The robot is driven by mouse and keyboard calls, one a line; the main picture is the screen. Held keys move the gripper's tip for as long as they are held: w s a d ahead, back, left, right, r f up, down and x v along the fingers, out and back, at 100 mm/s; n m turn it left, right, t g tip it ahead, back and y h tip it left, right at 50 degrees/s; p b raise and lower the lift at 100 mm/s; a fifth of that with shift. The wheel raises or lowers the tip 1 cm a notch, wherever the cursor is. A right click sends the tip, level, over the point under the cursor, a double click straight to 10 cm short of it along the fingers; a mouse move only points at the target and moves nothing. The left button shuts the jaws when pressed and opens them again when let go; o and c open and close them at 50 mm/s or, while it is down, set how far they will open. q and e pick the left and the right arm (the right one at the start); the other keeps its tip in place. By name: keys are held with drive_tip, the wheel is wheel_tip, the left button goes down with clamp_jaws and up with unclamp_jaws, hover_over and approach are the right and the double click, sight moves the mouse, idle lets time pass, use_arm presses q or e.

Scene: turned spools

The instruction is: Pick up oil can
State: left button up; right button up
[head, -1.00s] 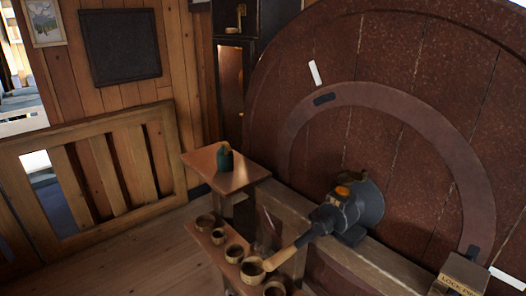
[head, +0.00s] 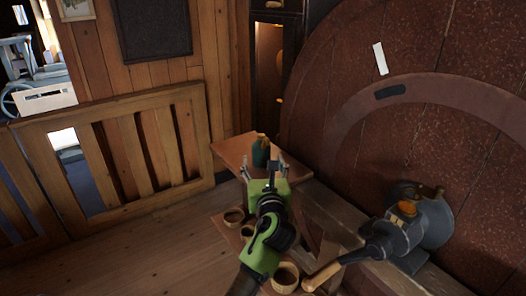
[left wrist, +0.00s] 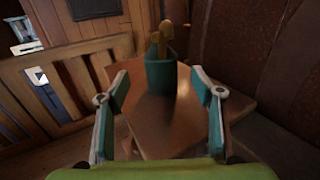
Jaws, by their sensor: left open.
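The oil can (head: 261,152) is a small dark green can standing upright on a small wooden table (head: 230,150). In the left wrist view the can (left wrist: 161,75) shows a teal body and a brassy spout on top. My left gripper (head: 263,170) is open and empty, just in front of the can. In the left wrist view its two fingers (left wrist: 160,92) stand apart, with the can straight ahead between and beyond them, apart from both. My right gripper is not in view.
Several wooden bowls (head: 285,277) stand on a lower shelf under my left arm. A dark machine with a wooden handle (head: 404,228) stands at right, before a large brown wheel (head: 470,130). A wooden railing (head: 120,155) runs at left.

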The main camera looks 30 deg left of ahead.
sight(262, 151)
use_arm(q)
drive_tip(key=shift+w+a, duration=0.3)
drive_tip(key=shift+w, duration=0.1)
drive_tip(key=x, duration=0.2)
drive_tip(key=p+x, duration=0.1)
drive_tip(key=x, duration=0.1)
drive_tip(key=shift+w+a+r, duration=0.15)
drive_tip(key=shift+w+r, duration=0.1)
drive_tip(key=shift+w, duration=0.05)
drive_tip(key=shift+w+a, duration=0.25)
drive_tip(key=shift+w, duration=0.05)
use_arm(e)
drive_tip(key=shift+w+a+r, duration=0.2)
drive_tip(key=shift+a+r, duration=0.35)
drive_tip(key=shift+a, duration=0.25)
use_arm(q)
drive_tip(key=shift+s, duration=0.1)
drive_tip(key=shift+c, duration=0.2)
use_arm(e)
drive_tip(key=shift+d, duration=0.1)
use_arm(q)
drive_tip(key=shift+d, duration=0.1)
drive_tip(key=c, duration=1.1)
drive_tip(key=shift+c, duration=0.2)
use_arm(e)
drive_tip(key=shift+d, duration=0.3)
